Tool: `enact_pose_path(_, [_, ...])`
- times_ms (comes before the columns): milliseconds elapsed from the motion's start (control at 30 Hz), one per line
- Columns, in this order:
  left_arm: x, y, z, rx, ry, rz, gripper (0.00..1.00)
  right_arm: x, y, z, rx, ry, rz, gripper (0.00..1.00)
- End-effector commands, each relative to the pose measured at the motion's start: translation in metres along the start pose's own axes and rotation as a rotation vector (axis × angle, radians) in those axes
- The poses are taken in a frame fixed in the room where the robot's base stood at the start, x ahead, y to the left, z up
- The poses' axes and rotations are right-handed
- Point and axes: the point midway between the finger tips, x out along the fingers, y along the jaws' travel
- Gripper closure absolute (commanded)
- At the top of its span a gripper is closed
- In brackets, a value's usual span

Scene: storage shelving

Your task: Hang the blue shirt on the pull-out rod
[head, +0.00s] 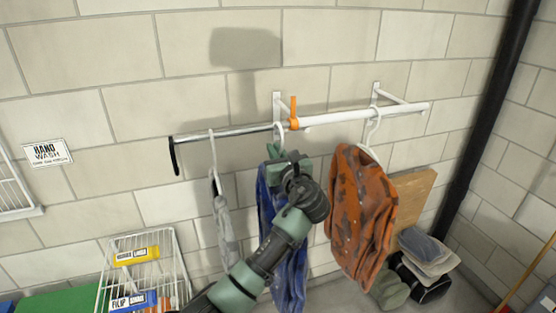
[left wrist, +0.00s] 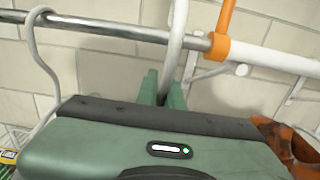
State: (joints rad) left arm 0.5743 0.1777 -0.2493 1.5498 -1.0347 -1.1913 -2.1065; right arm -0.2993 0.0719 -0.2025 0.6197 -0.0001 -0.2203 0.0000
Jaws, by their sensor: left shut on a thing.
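The blue shirt (head: 268,190) hangs upright below the pull-out rod, partly hidden behind my left arm. Its white hanger (head: 278,133) reaches up to the rod. My left gripper (head: 284,160) is shut on the hanger just under the rod. In the left wrist view the fingers (left wrist: 162,90) close around the hanger's neck (left wrist: 176,50), which crosses in front of the rod. The hook's top is cut off there, so I cannot tell whether it bears on the rod. The chrome rod (head: 243,132) extends left from a white tube (head: 350,118), beside an orange clamp (head: 294,112). My right gripper is out of view.
A grey garment (head: 223,205) hangs on the chrome rod to the left, and an orange patterned shirt (head: 362,215) on the white tube to the right. A black handle (head: 173,157) ends the rod. A wire rack (head: 140,262) with labelled bins stands lower left.

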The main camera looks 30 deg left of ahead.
Motion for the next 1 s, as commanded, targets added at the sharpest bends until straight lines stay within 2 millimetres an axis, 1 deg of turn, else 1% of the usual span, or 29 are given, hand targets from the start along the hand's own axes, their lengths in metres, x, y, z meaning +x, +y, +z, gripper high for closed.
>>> enact_pose_path(33, [0.005, 0.0, -0.001, -0.001, -0.003, 0.0, 1.0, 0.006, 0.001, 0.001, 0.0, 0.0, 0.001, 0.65])
enact_pose_path(433, [0.036, 0.0, -0.001, -0.002, -0.003, 0.0, 1.0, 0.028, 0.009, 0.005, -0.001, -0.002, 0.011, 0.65])
enact_pose_path(900, [0.074, 0.001, -0.001, -0.003, -0.004, 0.0, 1.0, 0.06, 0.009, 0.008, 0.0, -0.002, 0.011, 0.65])
enact_pose_path(1000, [0.075, 0.0, -0.006, 0.001, -0.001, -0.001, 1.0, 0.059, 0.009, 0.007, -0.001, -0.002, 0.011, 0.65])
